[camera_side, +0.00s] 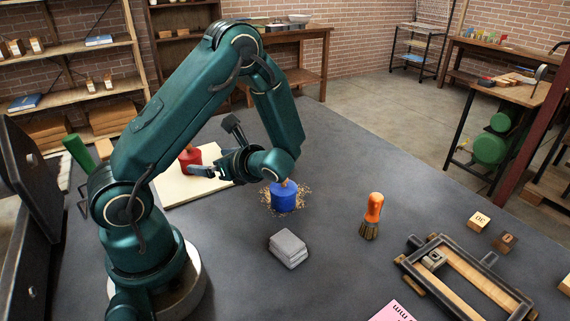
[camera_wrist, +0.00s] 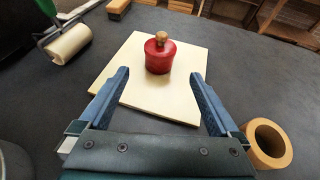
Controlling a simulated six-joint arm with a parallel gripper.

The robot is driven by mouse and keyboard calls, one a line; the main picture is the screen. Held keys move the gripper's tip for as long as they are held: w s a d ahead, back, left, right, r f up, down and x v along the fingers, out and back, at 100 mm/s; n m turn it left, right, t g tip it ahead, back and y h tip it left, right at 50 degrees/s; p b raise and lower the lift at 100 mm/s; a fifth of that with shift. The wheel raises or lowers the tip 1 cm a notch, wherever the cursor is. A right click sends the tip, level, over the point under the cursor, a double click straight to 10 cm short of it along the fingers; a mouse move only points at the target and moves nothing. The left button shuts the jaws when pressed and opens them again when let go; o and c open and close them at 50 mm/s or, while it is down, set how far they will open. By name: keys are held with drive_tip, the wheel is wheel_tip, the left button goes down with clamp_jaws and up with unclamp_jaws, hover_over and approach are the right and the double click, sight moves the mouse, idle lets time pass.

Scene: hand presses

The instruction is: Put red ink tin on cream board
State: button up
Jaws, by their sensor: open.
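The red ink tin (camera_side: 187,159) stands upright on the cream board (camera_side: 188,190) in the side view. In the wrist view the red tin (camera_wrist: 160,57), with a wooden knob on top, stands near the middle of the cream board (camera_wrist: 140,88). My gripper (camera_side: 203,172) is low beside the tin in the side view. In the wrist view its fingers (camera_wrist: 160,84) are spread apart with nothing between their tips, and the tin is beyond them, apart from them.
A blue tin (camera_side: 284,195) stands on crumbs right of my gripper. A grey block stack (camera_side: 288,248), an orange-handled brush (camera_side: 371,216) and a press frame (camera_side: 465,280) lie on the table. A roller (camera_wrist: 68,44) and a wooden ring (camera_wrist: 268,143) flank the board.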

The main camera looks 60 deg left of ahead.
drive_tip(key=shift+d+r+n, duration=0.3)
drive_tip(key=shift+d, duration=0.3)
drive_tip(key=d+r+n+t+h, duration=0.3)
drive_tip(key=d+n+h, duration=0.1)
drive_tip(key=d, duration=0.3)
drive_tip(key=d+r+n+t+h, duration=0.3)
drive_tip(key=d+n+h, duration=0.1)
drive_tip(key=d, duration=0.3)
drive_tip(key=s+d+r+n+t+h, duration=0.1)
drive_tip(key=d+r+n+t+h, duration=0.2)
drive_tip(key=d+n+h, duration=0.2)
drive_tip(key=d+n, duration=0.1)
drive_tip(key=d, duration=0.2)
drive_tip(key=shift+r, duration=0.2)
